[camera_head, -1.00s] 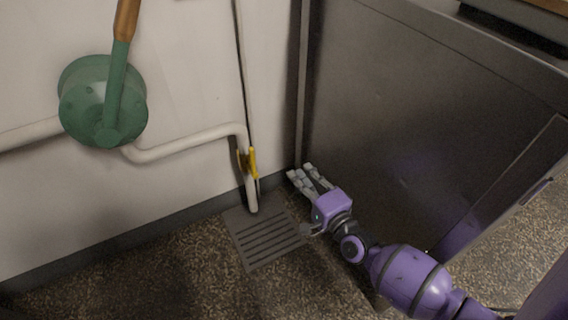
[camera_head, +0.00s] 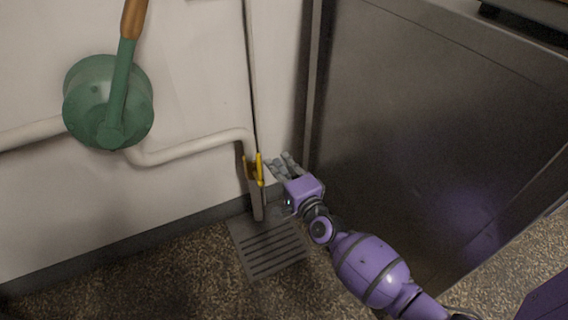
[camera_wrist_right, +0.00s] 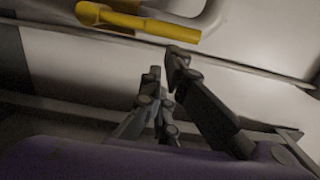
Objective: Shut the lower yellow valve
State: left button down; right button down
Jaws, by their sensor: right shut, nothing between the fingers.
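The yellow valve (camera_head: 259,169) sits on the lower, vertical part of the white pipe (camera_head: 200,147), just above the floor drain. Its yellow handle stands roughly upright, along the pipe, in the head view. In the right wrist view the yellow handle (camera_wrist_right: 140,20) crosses the top left, beyond the fingertips. My right gripper (camera_head: 280,162) is just to the right of the valve, its fingers pointing up and left. In the right wrist view the gripper (camera_wrist_right: 165,70) is shut and empty, with a gap to the handle. My left gripper is not in view.
A green hand pump (camera_head: 108,100) with a wooden-ended lever is on the wall at left. A metal cabinet side (camera_head: 430,120) stands close on the right of my right arm. A slotted floor drain (camera_head: 270,247) lies below the pipe.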

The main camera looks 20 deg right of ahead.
dwell(0.3)
jog(key=shift+a+r+n+p, duration=0.15)
jog(key=shift+a+n+p, duration=0.15)
jog(key=shift+p, duration=0.1)
jog(key=shift+a, duration=0.1)
